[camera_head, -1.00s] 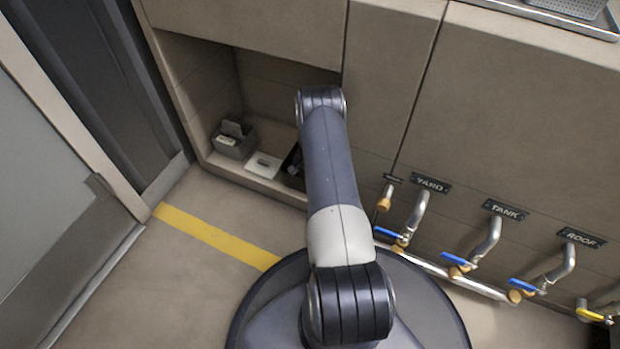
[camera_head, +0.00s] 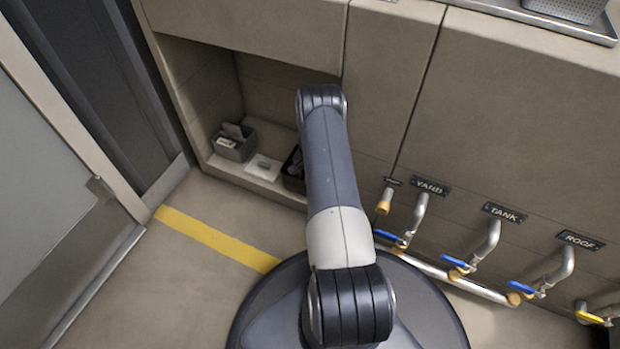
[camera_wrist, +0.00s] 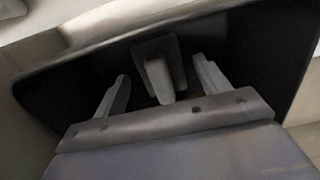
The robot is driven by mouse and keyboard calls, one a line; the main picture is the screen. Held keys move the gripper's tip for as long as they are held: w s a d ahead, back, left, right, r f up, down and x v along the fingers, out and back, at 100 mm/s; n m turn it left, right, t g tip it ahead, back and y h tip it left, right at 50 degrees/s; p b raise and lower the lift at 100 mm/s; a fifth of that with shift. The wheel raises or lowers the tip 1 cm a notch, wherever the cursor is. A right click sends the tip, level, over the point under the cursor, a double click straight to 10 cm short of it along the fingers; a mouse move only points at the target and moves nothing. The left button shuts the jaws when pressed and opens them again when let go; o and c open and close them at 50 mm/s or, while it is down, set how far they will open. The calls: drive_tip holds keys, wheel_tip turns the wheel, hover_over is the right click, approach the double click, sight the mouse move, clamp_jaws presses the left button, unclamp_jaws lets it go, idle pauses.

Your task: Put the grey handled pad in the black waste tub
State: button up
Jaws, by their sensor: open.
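The grey handled pad (camera_wrist: 176,58), a squarish plate with a raised grip, shows in the wrist view inside the black waste tub (camera_wrist: 268,45). My gripper (camera_wrist: 160,67) is open over the tub, with one finger on each side of the pad's grip. I see a gap between each finger and the grip. In the head view the black tub (camera_head: 288,181) stands in the low recess, partly hidden behind my arm. Something grey shows at its opening there, too small to tell whether it is my gripper or the pad.
A grey bin (camera_head: 234,152) with light items and a white plate (camera_head: 257,174) with a small grey piece stand left of the tub. The recess has a side wall and an overhanging cabinet. Pipes with blue-handled valves (camera_head: 455,262) line the right. Floor in front is clear.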

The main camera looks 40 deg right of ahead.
wheel_tip(320, 180, up, 11)
drive_tip(key=p, duration=0.3)
drive_tip(key=shift+p, duration=0.35)
